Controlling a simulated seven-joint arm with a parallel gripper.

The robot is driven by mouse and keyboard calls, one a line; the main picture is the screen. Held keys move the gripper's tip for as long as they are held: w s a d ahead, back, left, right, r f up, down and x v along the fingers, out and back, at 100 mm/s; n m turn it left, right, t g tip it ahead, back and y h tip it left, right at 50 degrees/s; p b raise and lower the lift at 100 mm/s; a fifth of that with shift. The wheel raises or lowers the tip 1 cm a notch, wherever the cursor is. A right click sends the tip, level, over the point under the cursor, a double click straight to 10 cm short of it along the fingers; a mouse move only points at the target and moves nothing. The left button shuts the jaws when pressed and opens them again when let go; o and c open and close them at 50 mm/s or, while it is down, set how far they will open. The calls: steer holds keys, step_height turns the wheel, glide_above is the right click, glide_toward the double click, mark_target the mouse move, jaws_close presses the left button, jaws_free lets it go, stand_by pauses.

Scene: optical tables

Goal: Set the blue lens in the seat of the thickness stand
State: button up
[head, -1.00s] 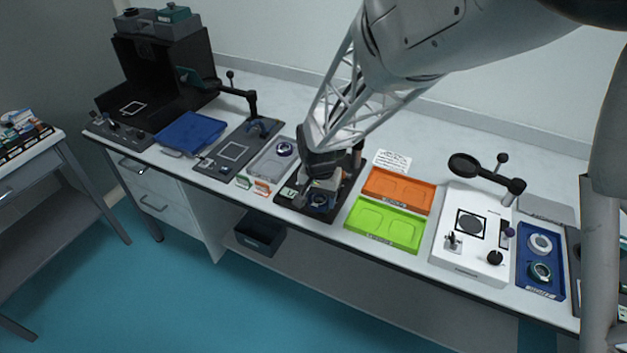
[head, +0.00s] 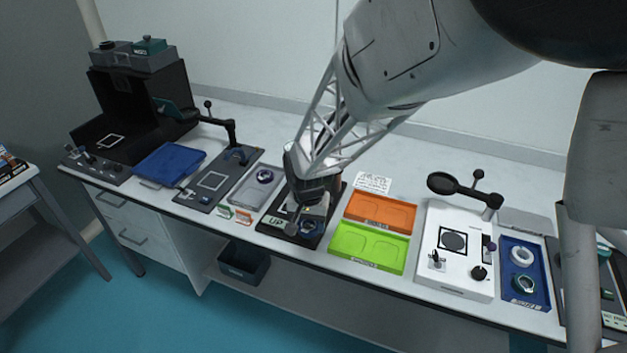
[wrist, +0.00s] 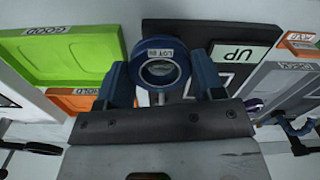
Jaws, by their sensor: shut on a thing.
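The blue lens (wrist: 137,62), a blue ring with a lot label and clear glass, sits between the two blue fingers of my gripper (wrist: 162,80) in the wrist view. My gripper is shut on it. In the head view the lens (head: 312,229) shows as a small blue ring below my gripper (head: 309,216), over the front right of the black thickness stand (head: 268,229). The stand has a pale plate marked UP (wrist: 237,54). The seat is hidden by the lens and gripper, so I cannot tell whether the lens touches it.
An orange tray (head: 380,209) and a green tray (head: 368,247) lie right of the stand. A grey tray (head: 245,192) with a round part lies left. A white instrument (head: 455,276) with a magnifier arm and a blue tray (head: 512,292) stand farther right.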

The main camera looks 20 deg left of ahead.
steer(key=w+a, duration=0.3)
steer(key=w+a+f, duration=0.1)
steer(key=w+a, duration=0.2)
steer(key=w, duration=0.1)
steer(key=w+a, duration=0.3)
steer(key=w, duration=0.1)
steer(key=shift+f, duration=0.15)
steer(key=shift+s, duration=0.1)
steer(key=shift+f, duration=1.8)
steer(key=o, duration=0.9)
steer(key=shift+f, duration=0.1)
steer(key=shift+o, duration=0.2)
step_height(320, 180, up, 12)
